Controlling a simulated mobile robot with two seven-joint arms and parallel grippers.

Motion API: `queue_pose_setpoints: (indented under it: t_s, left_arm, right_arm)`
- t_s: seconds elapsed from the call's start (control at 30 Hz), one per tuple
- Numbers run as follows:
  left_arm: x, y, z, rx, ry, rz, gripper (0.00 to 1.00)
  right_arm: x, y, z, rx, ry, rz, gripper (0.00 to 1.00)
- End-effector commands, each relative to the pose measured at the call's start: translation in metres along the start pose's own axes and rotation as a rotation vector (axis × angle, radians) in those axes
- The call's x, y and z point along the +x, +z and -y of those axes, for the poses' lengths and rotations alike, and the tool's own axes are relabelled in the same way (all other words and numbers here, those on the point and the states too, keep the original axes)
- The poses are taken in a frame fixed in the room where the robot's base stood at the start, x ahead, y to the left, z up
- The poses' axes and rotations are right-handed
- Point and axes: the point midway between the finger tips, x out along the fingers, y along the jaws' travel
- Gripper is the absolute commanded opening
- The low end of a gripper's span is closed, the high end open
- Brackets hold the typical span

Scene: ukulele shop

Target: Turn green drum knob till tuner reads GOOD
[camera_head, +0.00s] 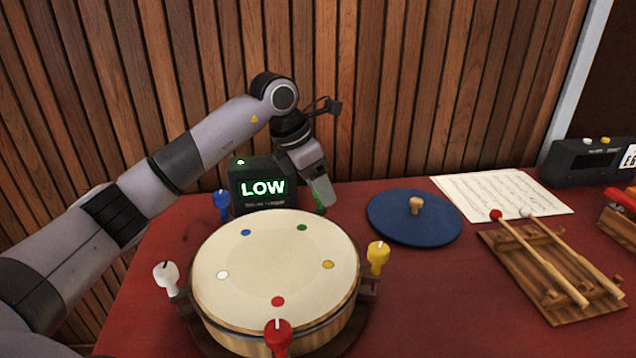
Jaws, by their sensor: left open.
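The drum (275,265) stands on the red table, with coloured dots on its skin and coloured knobs around its rim. The green knob (319,193) is at the drum's back right and is partly hidden by my left gripper (318,197). My left gripper points down over the green knob, with its jaws open around or beside it; I cannot tell which. The tuner (262,187) behind the drum reads LOW in green, with a small green light on top. My right gripper is not in view.
Blue (221,204), white (167,276), yellow (377,257) and red (278,336) knobs ring the drum. A blue lid (389,219), a music sheet (500,193), mallets on a wooden rack (570,300) and a dark device (580,165) lie to the right. A slatted wall stands behind.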

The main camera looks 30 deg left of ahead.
Motion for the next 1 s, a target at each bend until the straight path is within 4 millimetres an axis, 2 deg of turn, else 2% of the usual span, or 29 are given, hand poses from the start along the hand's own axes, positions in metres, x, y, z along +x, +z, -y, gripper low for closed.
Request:
queue_pose_setpoints:
  t_s: [0.07, 0.23, 0.57, 1.0]
  left_arm:
    - [0.000, 0.000, 0.000, 0.000, 0.000, 0.000, 0.58]
    - [0.000, 0.000, 0.000, 0.000, -0.001, 0.000, 0.03]
    - [-0.002, 0.000, 0.000, 0.033, -0.015, -0.001, 0.03]
    - [-0.003, 0.001, -0.002, 0.285, -0.121, 0.000, 0.03]
  right_arm:
    - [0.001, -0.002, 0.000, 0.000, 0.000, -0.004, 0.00]
    - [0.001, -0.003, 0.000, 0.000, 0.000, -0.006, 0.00]
    - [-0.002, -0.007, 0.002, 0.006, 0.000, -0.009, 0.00]
    - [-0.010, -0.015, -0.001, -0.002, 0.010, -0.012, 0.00]
